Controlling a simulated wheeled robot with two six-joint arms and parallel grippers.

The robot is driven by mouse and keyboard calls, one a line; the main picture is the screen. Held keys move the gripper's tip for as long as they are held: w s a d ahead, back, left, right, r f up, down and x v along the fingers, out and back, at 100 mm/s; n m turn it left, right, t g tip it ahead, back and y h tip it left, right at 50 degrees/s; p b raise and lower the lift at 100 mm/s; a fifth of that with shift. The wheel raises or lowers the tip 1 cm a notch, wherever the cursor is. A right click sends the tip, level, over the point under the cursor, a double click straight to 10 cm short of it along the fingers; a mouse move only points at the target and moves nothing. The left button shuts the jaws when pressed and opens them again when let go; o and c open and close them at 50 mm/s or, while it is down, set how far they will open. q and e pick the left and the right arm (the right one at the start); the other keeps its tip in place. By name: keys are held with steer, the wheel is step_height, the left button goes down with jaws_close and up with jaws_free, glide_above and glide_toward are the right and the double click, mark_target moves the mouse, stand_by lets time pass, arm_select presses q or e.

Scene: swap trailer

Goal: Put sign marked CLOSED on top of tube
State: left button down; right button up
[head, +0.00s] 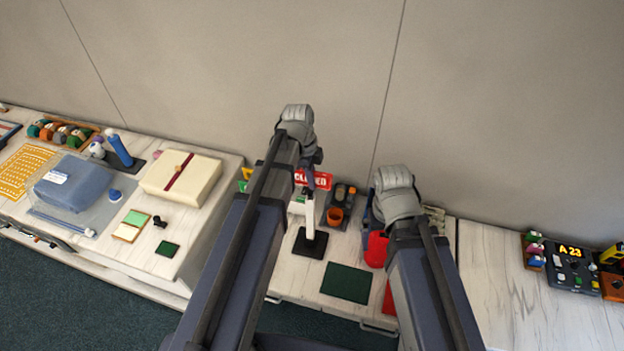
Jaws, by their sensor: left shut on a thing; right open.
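The red sign marked CLOSED (322,181) shows at my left gripper (311,178), with its lettering partly covered by the fingers. My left gripper is shut, apparently on this sign. A white tube (310,217) stands upright on a black square base (310,243), just below the gripper in the picture. I cannot tell whether sign and tube touch. My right gripper (374,212) is open over the right side of the same table, near a red container (376,248); its fingers are mostly hidden by its wrist.
A dark green mat (346,283) lies in front of the tube. A dark tray with orange cups (336,215) is beside it. The left table holds a cream box (180,178), a blue bundle (72,184) and a blue post (119,150). A wall stands behind.

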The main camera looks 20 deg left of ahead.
arm_select(q)
steer(key=shift+f+b, duration=0.9)
steer(key=shift+f, duration=0.1)
stand_by(1.2)
steer(key=shift+f+b, duration=0.4)
steer(key=shift+f, duration=0.25)
stand_by(0.3)
steer(key=shift+f+b, duration=0.3)
steer(key=shift+b, duration=0.3)
steer(key=shift+f, duration=0.25)
stand_by(0.4)
steer(key=shift+c, duration=1.8)
jaws_free()
steer(key=shift+r, duration=0.1)
